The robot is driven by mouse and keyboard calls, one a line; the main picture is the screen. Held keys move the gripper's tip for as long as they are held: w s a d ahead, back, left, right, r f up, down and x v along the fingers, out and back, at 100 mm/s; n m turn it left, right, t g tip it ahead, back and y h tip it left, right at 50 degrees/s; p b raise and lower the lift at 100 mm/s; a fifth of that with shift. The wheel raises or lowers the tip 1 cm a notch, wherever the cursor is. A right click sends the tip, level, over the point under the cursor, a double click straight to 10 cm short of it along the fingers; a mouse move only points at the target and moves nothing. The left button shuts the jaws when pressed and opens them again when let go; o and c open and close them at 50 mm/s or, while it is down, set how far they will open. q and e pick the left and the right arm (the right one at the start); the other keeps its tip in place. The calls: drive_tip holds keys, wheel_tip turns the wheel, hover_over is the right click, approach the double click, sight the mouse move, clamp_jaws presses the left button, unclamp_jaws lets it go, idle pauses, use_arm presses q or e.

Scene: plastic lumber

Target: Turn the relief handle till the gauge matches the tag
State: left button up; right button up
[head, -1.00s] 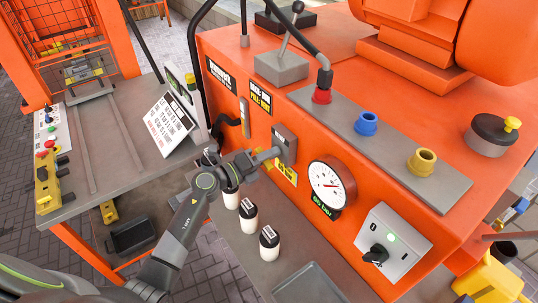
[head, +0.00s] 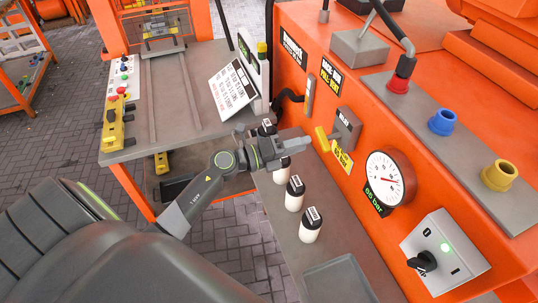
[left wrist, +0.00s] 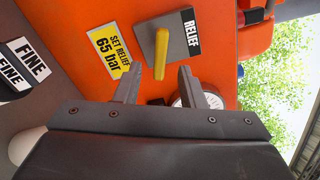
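The yellow relief handle (head: 322,139) sticks out from the grey RELIEF block (head: 347,128) on the orange panel. In the left wrist view the handle (left wrist: 160,38) stands upright, just beyond my fingertips. My left gripper (head: 308,143) is in front of the handle, apart from it. Its fingers (left wrist: 173,72) are open with nothing between them. The yellow tag (left wrist: 109,45) reads SET RELIEF 65 bar. The round gauge (head: 390,178) is right of the block, its needle toward the right. The small green readout (head: 378,201) below it seems to show 65 bar. My right gripper is out of view.
Several white bottles with black caps (head: 310,224) stand on the grey shelf below the panel. A control box with a black knob (head: 443,250) is at the lower right. A white instruction board (head: 233,92) stands on the grey side table (head: 190,125).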

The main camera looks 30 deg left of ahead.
use_arm(q)
drive_tip(key=b+v, duration=0.2)
drive_tip(key=v, duration=0.6)
drive_tip(key=shift+s+a+b, duration=0.15)
drive_tip(key=shift+s+b, duration=0.1)
drive_tip(key=shift+b, duration=0.05)
drive_tip(key=a+f+n+t+y, duration=0.1)
drive_tip(key=a+f+n+y, duration=0.45)
drive_tip(key=f+n, duration=0.4)
drive_tip(key=a+f+n+y, duration=0.4)
drive_tip(key=a+f+n, duration=0.2)
drive_tip(key=f, duration=0.6)
drive_tip(key=s+a+f+n+g+y, duration=0.25)
drive_tip(key=s+f+n, duration=0.35)
drive_tip(key=f, duration=0.5)
drive_tip(key=s+d+f+n+g+y, duration=0.1)
drive_tip(key=s+f+n+g, duration=0.15)
drive_tip(key=s+f, duration=0.45)
drive_tip(key=s+d+f+n+g, duration=0.2)
drive_tip(key=s+f+g, duration=0.1)
drive_tip(key=s+f, duration=0.4)
drive_tip(key=s+d+f+n+g, duration=0.2)
drive_tip(key=s+d+f+g, duration=0.1)
drive_tip(key=s, duration=0.6)
drive_tip(key=s+d+f+n+g+h, duration=0.1)
drive_tip(key=s+d+f, duration=0.4)
drive_tip(key=s, duration=0.5)
drive_tip(key=shift+d+f+n+g, duration=0.25)
drive_tip(key=shift+n+g, duration=0.55)
drive_tip(key=shift+g, duration=0.2)
